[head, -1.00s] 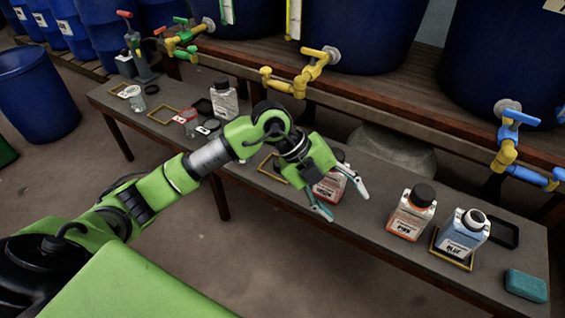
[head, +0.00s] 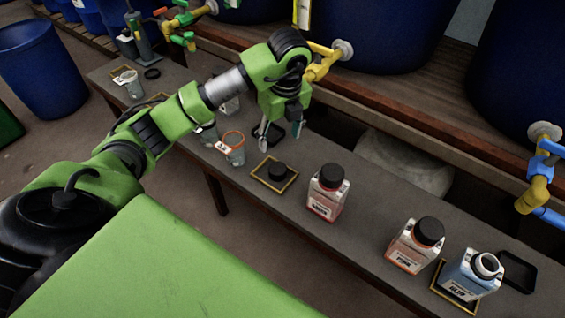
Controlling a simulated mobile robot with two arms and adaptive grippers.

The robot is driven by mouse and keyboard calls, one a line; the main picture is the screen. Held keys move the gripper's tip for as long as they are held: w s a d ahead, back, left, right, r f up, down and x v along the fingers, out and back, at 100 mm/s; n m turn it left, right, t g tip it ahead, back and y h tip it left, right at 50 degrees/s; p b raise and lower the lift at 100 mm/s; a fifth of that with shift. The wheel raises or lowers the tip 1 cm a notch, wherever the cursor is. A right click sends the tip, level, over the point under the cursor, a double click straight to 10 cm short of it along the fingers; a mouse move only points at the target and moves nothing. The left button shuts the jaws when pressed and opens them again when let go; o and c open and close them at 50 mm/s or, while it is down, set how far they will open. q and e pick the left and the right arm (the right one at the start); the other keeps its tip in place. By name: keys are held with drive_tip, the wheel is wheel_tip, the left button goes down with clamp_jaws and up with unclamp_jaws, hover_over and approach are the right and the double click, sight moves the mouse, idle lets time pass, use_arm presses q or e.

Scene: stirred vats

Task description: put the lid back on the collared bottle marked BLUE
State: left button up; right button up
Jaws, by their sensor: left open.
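The bottle marked BLUE (head: 468,277) stands upright at the bench's right end. Its white-collared mouth is uncovered, and a yellow frame lies around its base. My left gripper (head: 281,137) is open and empty, pointing down above the bench, behind and above that black piece. A dark tray is partly hidden behind its fingers. My right gripper is not in view.
A red-labelled bottle (head: 326,198) and an orange-labelled bottle (head: 414,250), both black-capped, stand between the black piece and the BLUE bottle. An empty black tray (head: 518,271) lies at right. Beakers (head: 233,150) stand at left. Yellow (head: 325,62) and blue taps overhang the back.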

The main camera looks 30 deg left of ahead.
use_arm(q)
drive_tip(key=shift+s, duration=0.15)
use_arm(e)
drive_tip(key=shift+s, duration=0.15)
use_arm(q)
drive_tip(key=b, duration=0.2)
hover_over(277, 168)
drive_tip(key=f, duration=0.8)
drive_tip(key=shift+s+d+f, duration=0.1)
drive_tip(key=shift+d+f, duration=0.15)
drive_tip(key=shift+d, duration=0.05)
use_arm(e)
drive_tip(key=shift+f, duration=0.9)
use_arm(q)
drive_tip(key=shift+f, duration=0.4)
wheel_tip(277, 168, down, 4)
drive_tip(key=shift+a+f+b, duration=0.1)
drive_tip(key=shift+b, duration=0.6)
drive_tip(key=shift+f, duration=0.1)
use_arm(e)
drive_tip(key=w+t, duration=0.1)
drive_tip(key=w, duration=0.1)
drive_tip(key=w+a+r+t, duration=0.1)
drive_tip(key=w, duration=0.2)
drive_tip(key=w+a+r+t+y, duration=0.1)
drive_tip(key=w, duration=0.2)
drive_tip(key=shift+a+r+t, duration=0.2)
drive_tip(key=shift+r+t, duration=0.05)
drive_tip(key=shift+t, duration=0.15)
